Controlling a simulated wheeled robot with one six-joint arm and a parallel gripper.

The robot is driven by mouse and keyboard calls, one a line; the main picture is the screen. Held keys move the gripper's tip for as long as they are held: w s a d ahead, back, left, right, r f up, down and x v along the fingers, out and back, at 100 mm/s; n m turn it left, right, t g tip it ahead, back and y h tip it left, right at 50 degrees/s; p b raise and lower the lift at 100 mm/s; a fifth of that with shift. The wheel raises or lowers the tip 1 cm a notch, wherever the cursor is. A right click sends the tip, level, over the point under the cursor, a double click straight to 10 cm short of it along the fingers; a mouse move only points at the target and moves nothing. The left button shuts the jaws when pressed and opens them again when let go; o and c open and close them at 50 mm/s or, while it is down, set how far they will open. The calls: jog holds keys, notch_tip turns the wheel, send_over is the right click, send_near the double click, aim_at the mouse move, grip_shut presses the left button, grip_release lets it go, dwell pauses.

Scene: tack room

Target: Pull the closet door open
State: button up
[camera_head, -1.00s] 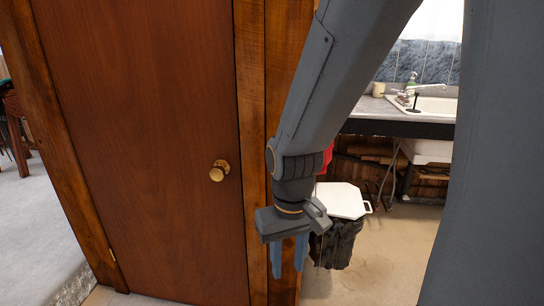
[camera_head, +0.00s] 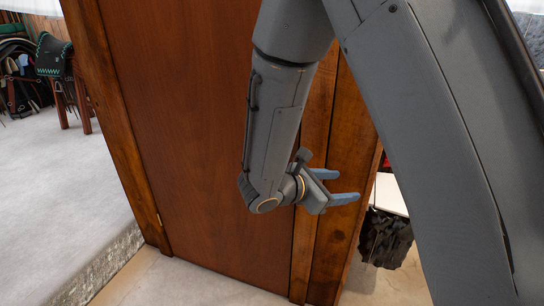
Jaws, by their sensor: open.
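The closet door (camera_head: 170,120) is a reddish-brown wooden panel in a rough timber frame (camera_head: 112,120). It looks shut. Its brass knob does not show now; my arm covers the right part of the door. My gripper (camera_head: 345,186) is open and empty, its two blue-grey fingers pointing right. It is in front of the timber post at the right of the door. I see no contact with the door, though the exact gap cannot be told.
A white-lidded bin with a dark bag (camera_head: 385,238) stands right of the post, partly hidden by my arm. A saddle on a stand (camera_head: 58,62) is at the far left on grey carpet. A raised carpet edge (camera_head: 112,262) runs left of the door. Bare floor lies in front.

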jog(key=w+a+n+t+y, duration=0.3)
jog(key=w+a+n+t, duration=0.15)
jog(key=a, duration=0.55)
jog(key=w+a+n+t+y, duration=0.35)
jog(key=a+n+t, duration=0.2)
jog(key=a, duration=0.45)
jog(key=shift+h, duration=0.45)
jog(key=p+x, duration=0.1)
jog(key=x, duration=0.6)
jog(key=shift+w+r, duration=0.1)
jog(key=shift+w, duration=0.15)
grip_shut()
jog(key=shift+s, duration=0.1)
